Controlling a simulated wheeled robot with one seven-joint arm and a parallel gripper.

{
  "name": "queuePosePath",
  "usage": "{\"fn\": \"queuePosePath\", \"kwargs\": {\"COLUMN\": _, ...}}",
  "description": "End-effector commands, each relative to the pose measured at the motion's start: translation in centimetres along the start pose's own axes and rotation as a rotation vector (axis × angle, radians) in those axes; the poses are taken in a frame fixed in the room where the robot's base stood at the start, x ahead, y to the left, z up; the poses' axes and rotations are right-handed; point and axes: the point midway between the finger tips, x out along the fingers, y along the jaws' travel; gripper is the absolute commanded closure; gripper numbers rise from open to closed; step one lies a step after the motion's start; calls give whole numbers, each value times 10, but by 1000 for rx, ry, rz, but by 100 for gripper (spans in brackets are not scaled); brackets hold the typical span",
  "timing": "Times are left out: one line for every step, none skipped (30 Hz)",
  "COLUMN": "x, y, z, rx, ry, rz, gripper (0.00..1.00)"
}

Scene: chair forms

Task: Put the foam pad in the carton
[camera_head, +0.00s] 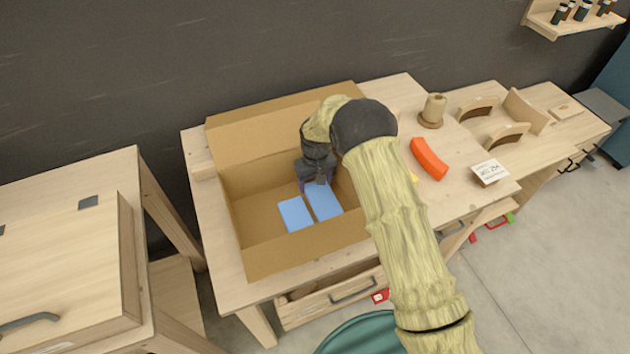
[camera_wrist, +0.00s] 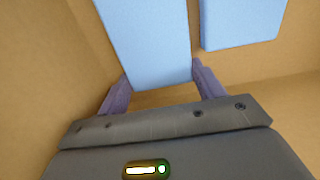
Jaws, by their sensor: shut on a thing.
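The open cardboard carton (camera_head: 262,258) stands on the wooden bench, its flap up at the back. My gripper (camera_head: 320,182) reaches down inside it. It is shut on one end of a light blue foam pad (camera_head: 325,203). In the wrist view the held pad (camera_wrist: 148,38) extends away from between the two purple fingers (camera_wrist: 162,84). A second blue pad (camera_head: 295,214) lies on the carton floor just left of it in the head view; it shows at the upper right in the wrist view (camera_wrist: 240,22). I cannot tell whether the held pad touches the floor.
The carton walls stand close around my gripper. Right of the carton are an orange curved piece (camera_head: 429,159), a spool-like wooden piece (camera_head: 433,111) and a small labelled block (camera_head: 489,172). Wooden chair parts (camera_head: 502,136) stand further right. A teal round object (camera_head: 362,335) is below the bench front.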

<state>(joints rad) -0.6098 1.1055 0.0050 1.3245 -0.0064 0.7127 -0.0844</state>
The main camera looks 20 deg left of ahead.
Motion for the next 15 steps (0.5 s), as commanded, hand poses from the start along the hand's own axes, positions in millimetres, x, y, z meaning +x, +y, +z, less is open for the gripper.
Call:
{"fn": "queuePosePath", "kwargs": {"x": 2, "y": 0, "z": 0, "rx": 0, "ry": 0, "rz": 0, "gripper": 54}}
{"fn": "queuePosePath", "kwargs": {"x": 3, "y": 0, "z": 0, "rx": 0, "ry": 1, "rz": 0, "gripper": 54}}
{"fn": "queuePosePath", "kwargs": {"x": 3, "y": 0, "z": 0, "rx": 0, "ry": 1, "rz": 0, "gripper": 54}}
{"fn": "queuePosePath", "kwargs": {"x": 3, "y": 0, "z": 0, "rx": 0, "ry": 1, "rz": 0, "gripper": 54}}
{"fn": "queuePosePath", "kwargs": {"x": 3, "y": 0, "z": 0, "rx": 0, "ry": 1, "rz": 0, "gripper": 54}}
{"fn": "queuePosePath", "kwargs": {"x": 3, "y": 0, "z": 0, "rx": 0, "ry": 1, "rz": 0, "gripper": 54}}
{"fn": "queuePosePath", "kwargs": {"x": 3, "y": 0, "z": 0, "rx": 0, "ry": 1, "rz": 0, "gripper": 54}}
{"fn": "queuePosePath", "kwargs": {"x": 3, "y": 0, "z": 0, "rx": 0, "ry": 1, "rz": 0, "gripper": 54}}
{"fn": "queuePosePath", "kwargs": {"x": 4, "y": 0, "z": 0, "rx": 0, "ry": 1, "rz": 0, "gripper": 54}}
{"fn": "queuePosePath", "kwargs": {"x": 5, "y": 0, "z": 0, "rx": 0, "ry": 0, "rz": 0, "gripper": 54}}
{"fn": "queuePosePath", "kwargs": {"x": 6, "y": 0, "z": 0, "rx": 0, "ry": 0, "rz": 0, "gripper": 54}}
{"fn": "queuePosePath", "kwargs": {"x": 5, "y": 0, "z": 0, "rx": 0, "ry": 1, "rz": 0, "gripper": 27}}
{"fn": "queuePosePath", "kwargs": {"x": 5, "y": 0, "z": 0, "rx": 0, "ry": 1, "rz": 0, "gripper": 21}}
{"fn": "queuePosePath", "kwargs": {"x": 5, "y": 0, "z": 0, "rx": 0, "ry": 1, "rz": 0, "gripper": 15}}
{"fn": "queuePosePath", "kwargs": {"x": 5, "y": 0, "z": 0, "rx": 0, "ry": 1, "rz": 0, "gripper": 11}}
